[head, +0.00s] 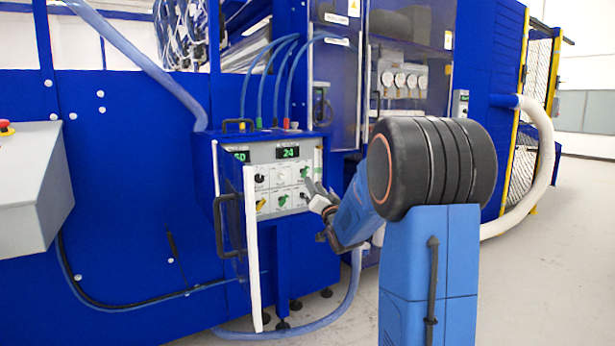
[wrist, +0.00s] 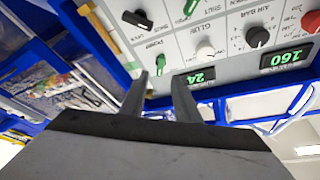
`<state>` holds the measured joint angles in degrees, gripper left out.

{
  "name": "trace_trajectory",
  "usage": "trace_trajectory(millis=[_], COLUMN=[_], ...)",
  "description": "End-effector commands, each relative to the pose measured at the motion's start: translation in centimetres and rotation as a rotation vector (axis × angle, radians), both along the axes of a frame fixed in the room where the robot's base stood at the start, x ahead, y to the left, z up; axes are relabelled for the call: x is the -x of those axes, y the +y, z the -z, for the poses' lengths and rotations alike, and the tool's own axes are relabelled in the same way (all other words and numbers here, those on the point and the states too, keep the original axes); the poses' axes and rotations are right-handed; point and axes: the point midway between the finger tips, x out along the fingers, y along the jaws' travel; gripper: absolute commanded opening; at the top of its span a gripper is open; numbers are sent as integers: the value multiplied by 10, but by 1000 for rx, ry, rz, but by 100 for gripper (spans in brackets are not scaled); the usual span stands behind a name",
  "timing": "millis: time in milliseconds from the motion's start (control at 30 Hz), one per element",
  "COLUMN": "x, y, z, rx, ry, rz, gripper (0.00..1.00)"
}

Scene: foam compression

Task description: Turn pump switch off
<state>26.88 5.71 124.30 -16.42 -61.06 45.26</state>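The control panel (head: 275,180) on the blue cabinet carries knobs under green displays; it fills the top of the wrist view, upside down (wrist: 228,20). My gripper (head: 318,195) is in front of the panel's right side. In the wrist view its two fingers (wrist: 162,78) are apart with nothing between them. The green knob shows just beyond the tips; contact cannot be told.
A white-edged panel door (head: 251,250) stands open at the left of the controls. Blue hoses (head: 270,80) rise from the cabinet top, and a black handle (head: 225,225) juts out at left. A grey console (head: 35,180) is further left. The floor at front is clear.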

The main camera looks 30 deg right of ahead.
Motion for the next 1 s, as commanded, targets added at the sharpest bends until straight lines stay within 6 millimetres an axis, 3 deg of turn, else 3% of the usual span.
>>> trace_trajectory(millis=[200,400,867,1000], x=[-36,-58,-68,-68], y=[-7,-12,-14,-14], z=[-12,-21,-24,-24], rx=[0,0,0,0], ry=[0,0,0,0], rz=[0,1,0,0], gripper=[29,29,29,0])
